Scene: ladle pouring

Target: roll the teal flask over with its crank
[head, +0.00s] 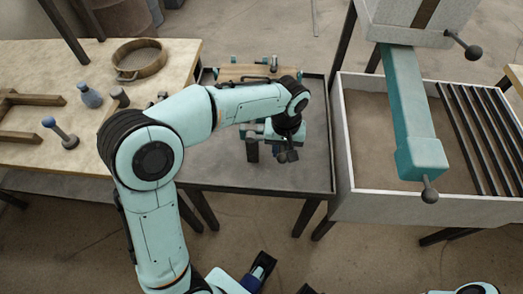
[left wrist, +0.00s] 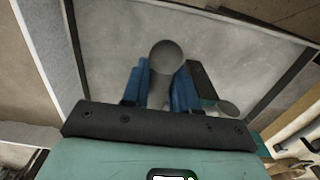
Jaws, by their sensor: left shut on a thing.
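Teal parts that look like the flask (head: 256,129) show over the dark tray in the middle of the head view, largely hidden behind my left arm. My left gripper (head: 288,150) is over the tray, beside these parts. In the left wrist view, its blue fingers (left wrist: 165,88) are shut on a grey round-ended handle (left wrist: 166,56), apparently the crank. A dark bar, a teal piece (left wrist: 208,103) and a second grey knob (left wrist: 228,107) are right of the fingers. Blue and black parts, possibly my right gripper (head: 262,266), show at the bottom; their opening is unclear.
The tray (head: 235,177) has bare room at its front. A wooden board (head: 245,73) lies behind my arm. Left, a wooden table (head: 30,70) holds a ring (head: 142,62) and small tools. Right, a pale box (head: 344,150) has black bars (head: 480,125) and a long teal beam (head: 410,110) above it.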

